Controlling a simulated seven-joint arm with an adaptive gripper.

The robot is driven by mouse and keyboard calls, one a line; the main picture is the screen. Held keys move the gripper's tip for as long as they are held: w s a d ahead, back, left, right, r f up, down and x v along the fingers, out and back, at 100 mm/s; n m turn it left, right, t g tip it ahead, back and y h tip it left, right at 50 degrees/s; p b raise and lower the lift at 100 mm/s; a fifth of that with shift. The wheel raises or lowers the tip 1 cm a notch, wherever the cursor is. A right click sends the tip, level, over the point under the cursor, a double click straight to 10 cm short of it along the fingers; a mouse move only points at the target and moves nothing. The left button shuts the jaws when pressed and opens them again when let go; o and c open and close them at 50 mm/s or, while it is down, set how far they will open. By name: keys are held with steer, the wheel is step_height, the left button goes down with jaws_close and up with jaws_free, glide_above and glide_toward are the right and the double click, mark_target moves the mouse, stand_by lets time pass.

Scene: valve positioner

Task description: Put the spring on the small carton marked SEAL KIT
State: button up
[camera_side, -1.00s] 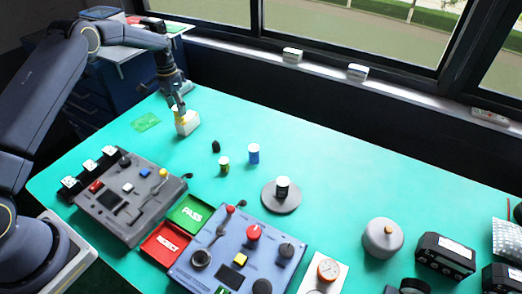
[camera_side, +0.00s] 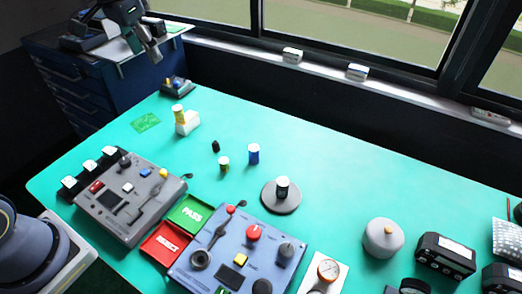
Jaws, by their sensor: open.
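A small white carton (camera_side: 188,127) stands on the teal table toward the far left; its marking is too small to read. A short yellow upright piece with a pale top, which looks like the spring (camera_side: 179,115), stands on the carton's left part. It looks upright and apart from my gripper. My gripper (camera_side: 150,56) is open and empty, above and to the left of the carton, in front of the blue cabinet.
A small dark device (camera_side: 177,88) sits behind the carton. A black piece (camera_side: 215,146), a green cylinder (camera_side: 224,164) and a blue cylinder (camera_side: 253,154) stand to its right. A green card (camera_side: 146,122) lies left. Control panels (camera_side: 130,195) fill the front.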

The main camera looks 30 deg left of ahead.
steer(key=s+d+f+t, duration=0.1)
steer(key=s+d, duration=0.2)
steer(key=s, duration=0.7)
steer(key=s+d+f+n+t, duration=0.1)
steer(key=s+d, duration=0.2)
steer(key=s, duration=0.7)
steer(key=shift+d+t+h, duration=0.2)
steer(key=shift+t+h, duration=0.1)
